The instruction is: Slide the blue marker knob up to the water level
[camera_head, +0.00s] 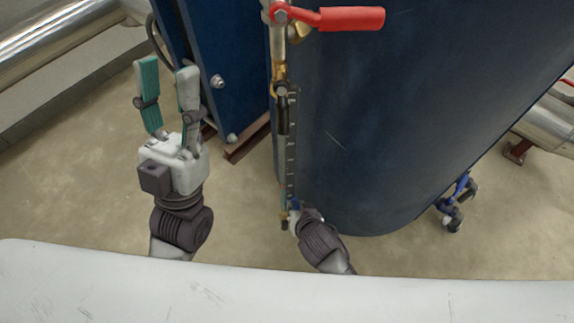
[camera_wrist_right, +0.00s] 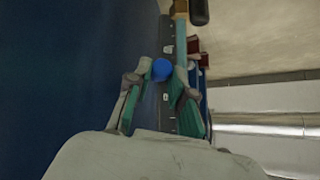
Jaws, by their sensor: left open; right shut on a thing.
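The blue marker knob (camera_wrist_right: 161,70) sits between the fingertips of my right gripper (camera_wrist_right: 158,74) in the right wrist view, beside the scale strip. In the head view the knob (camera_head: 295,204) is a small blue spot near the strip's lower end, mostly covered by my right gripper (camera_head: 294,213), which is shut on it. The dark scale strip (camera_head: 291,150) with pale tick marks runs up beside a thin gauge tube (camera_wrist_right: 181,45). I cannot clearly make out the water level. My left gripper (camera_head: 168,68) is open and empty, fingers upward, away from the gauge.
A big dark blue tank (camera_head: 400,110) stands right behind the gauge. A blue plate frame (camera_head: 225,60) stands between my left gripper and the gauge. Bare floor lies below.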

